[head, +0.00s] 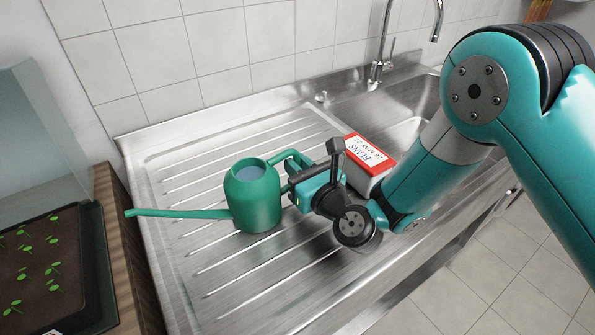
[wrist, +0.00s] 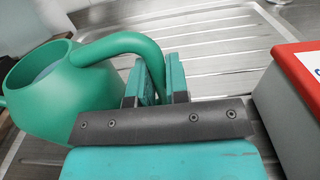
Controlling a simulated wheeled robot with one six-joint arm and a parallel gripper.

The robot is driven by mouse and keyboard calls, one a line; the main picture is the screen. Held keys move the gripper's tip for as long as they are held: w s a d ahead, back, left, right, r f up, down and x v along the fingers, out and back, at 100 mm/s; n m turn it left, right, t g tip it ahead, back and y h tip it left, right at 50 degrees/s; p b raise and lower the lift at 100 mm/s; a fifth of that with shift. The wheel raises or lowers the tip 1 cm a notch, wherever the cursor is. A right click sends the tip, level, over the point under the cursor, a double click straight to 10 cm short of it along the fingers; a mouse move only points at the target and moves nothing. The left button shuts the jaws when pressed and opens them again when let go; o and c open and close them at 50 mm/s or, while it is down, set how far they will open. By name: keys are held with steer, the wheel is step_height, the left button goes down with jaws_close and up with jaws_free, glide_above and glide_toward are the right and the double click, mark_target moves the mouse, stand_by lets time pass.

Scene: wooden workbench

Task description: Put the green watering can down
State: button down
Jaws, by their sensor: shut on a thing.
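The green watering can (head: 254,203) is upright at the ribbed metal drainboard (head: 250,285), its long spout pointing left and its handle to the right. Water or a pale surface shows in its open top. My gripper (head: 296,187) is at the right of the can, shut on its handle. In the wrist view the can (wrist: 40,95) is at the left, and its curved handle runs between the two fingers of my gripper (wrist: 159,82). I cannot tell whether the can's base touches the drainboard.
A white and red box labelled "BEANS" (head: 369,158) stands close to the right of my gripper. A sink basin and tap (head: 378,60) are behind it. A dark tray of seedlings (head: 45,265) is at the left. The drainboard in front of the can is clear.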

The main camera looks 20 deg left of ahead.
steer(key=c, duration=1.1)
jaws_free()
